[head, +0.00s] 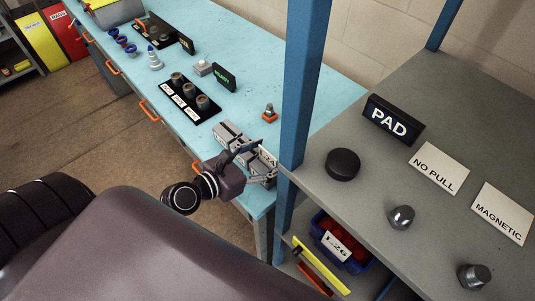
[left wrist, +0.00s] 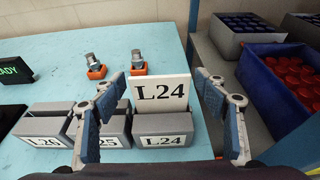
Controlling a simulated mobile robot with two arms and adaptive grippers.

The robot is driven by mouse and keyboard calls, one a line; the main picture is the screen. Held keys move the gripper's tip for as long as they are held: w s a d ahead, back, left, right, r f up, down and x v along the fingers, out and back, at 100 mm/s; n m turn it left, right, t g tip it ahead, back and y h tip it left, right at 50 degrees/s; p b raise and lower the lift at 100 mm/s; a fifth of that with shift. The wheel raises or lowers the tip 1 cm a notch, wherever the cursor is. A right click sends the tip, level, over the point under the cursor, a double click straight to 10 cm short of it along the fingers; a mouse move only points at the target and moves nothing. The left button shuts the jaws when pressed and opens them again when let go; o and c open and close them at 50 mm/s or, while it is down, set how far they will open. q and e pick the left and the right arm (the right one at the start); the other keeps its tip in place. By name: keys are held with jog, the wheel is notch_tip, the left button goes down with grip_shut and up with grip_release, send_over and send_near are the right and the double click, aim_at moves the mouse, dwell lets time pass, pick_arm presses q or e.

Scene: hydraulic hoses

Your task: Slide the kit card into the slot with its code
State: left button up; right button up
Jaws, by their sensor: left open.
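The white kit card (left wrist: 160,91) marked L24 stands upright at the grey slot block (left wrist: 163,127) that also reads L24, its lower edge hidden behind the block's front. My left gripper (left wrist: 162,112) is open, with one blue-padded finger on each side of the card and a gap to it on both sides. Grey blocks marked L26 (left wrist: 43,127) and L25 stand to the left; a finger partly covers the L25 label. In the head view my left gripper (head: 252,155) is over the row of grey blocks (head: 229,133) at the blue table's edge. My right gripper is not in view.
Two metal fittings in orange holders (left wrist: 96,69) stand behind the blocks. A shelf with a blue bin of red caps (left wrist: 289,80) is close on the right. A blue post (head: 303,80) rises beside the table (head: 235,40).

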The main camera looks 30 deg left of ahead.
pick_arm(q)
jog(key=shift+r, duration=0.2)
jog(key=shift+s+a, duration=0.15)
jog(key=shift+s, duration=0.15)
jog(key=b+v, duration=0.4)
jog(key=v, duration=0.7)
jog(key=shift+r, duration=0.2)
jog(key=shift+s, duration=0.15)
